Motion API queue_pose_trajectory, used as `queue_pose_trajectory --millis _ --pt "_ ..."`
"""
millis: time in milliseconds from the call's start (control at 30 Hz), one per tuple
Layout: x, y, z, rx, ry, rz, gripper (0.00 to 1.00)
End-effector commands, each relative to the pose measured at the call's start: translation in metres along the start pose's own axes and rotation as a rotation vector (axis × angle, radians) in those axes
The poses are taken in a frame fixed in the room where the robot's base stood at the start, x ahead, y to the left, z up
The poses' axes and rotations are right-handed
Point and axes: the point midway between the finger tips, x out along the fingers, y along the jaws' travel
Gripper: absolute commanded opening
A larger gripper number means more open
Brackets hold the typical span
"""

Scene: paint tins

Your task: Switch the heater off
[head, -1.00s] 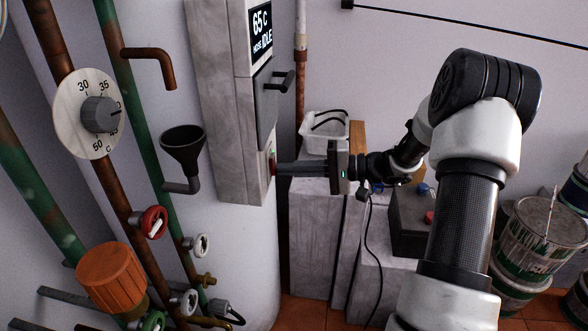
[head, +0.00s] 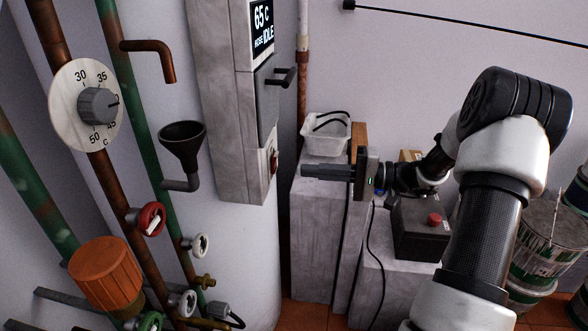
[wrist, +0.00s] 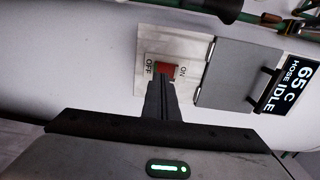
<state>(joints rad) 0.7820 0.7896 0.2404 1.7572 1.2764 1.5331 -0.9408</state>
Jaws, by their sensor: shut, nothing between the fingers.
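The heater's tall grey control box (head: 222,110) is on the white tank at the left of centre in the head view. Its red switch (head: 274,162) is low on the side facing my gripper. In the wrist view the switch (wrist: 166,70) shows a red face between the labels OFF and ON; I cannot tell which side is pressed in. My gripper (head: 304,170) is shut and empty, with its fingertips to the right of the switch and apart from it in the head view. In the wrist view the fingers (wrist: 162,84) point at the switch and cover its lower edge.
The display (head: 262,24) reads 65 C, HOSE IDLE. A grey cover with a dark handle (head: 285,77) juts out above the switch. A white tub (head: 326,135) stands behind my gripper, and a dark box with a red button (head: 434,219) is below my arm. Pipes and valves fill the left.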

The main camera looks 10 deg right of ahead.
Motion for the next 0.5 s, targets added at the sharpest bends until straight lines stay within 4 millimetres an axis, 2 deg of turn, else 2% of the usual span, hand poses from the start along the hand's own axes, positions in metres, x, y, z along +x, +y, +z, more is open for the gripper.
queue_pose_trajectory --millis 100,300,500 --pt "-0.033 0.0 -0.001 -0.001 0.007 0.001 0.0" --pt "-0.078 0.0 -0.001 -0.001 0.007 -0.001 0.0" --pt "-0.106 0.0 0.0 -0.001 0.006 -0.001 0.0"
